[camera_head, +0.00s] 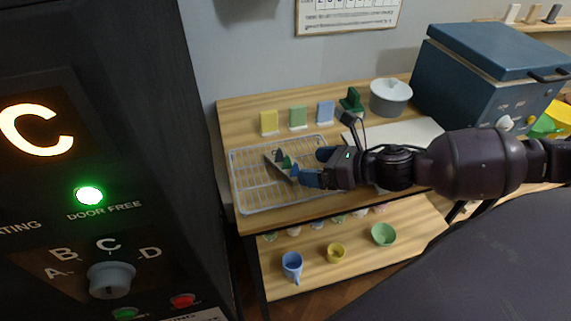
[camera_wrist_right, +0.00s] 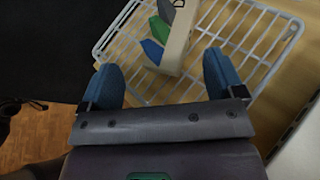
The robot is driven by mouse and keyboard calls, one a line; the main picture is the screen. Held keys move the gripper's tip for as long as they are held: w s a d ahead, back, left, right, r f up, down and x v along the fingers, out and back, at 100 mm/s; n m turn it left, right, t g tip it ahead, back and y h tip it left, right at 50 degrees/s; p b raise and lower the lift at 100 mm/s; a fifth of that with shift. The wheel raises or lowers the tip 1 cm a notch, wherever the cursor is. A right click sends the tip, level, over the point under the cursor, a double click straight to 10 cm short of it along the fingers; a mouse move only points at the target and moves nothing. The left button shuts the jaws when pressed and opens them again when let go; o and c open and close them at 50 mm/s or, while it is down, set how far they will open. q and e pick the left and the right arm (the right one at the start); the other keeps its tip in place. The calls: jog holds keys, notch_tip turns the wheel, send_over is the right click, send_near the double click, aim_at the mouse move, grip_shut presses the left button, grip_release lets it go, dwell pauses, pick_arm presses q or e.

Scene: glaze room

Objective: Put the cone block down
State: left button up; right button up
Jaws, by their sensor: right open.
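The cone block (camera_wrist_right: 178,48) is a cream bar with grey, green and blue cones. In the right wrist view it stands over the wire rack (camera_wrist_right: 257,42), ahead of my fingers. In the head view the small cone block (camera_head: 283,160) is at the rack's right half, just left of my fingertips. The wire rack (camera_head: 248,192) lies on the wooden table. My right gripper (camera_head: 311,167) is open; in its wrist view the two blue fingers (camera_wrist_right: 161,72) are wide apart with nothing clearly between them. My left gripper is not in view.
Yellow (camera_head: 269,122), green (camera_head: 298,118) and blue (camera_head: 325,111) tiles stand behind the rack. A grey lidded pot (camera_head: 391,97) and a blue kiln (camera_head: 490,75) are at the back right. A dark panel (camera_head: 120,150) with lit C fills the left. Bowls stand on the lower shelf (camera_head: 345,270).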

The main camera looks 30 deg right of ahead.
aim_at(286, 160)
jog(key=x, duration=0.3)
jog(key=shift+w+d, duration=0.15)
jog(key=shift+w, duration=0.25)
jog(key=shift+b+x, duration=0.35)
jog(key=shift+x, duration=0.45)
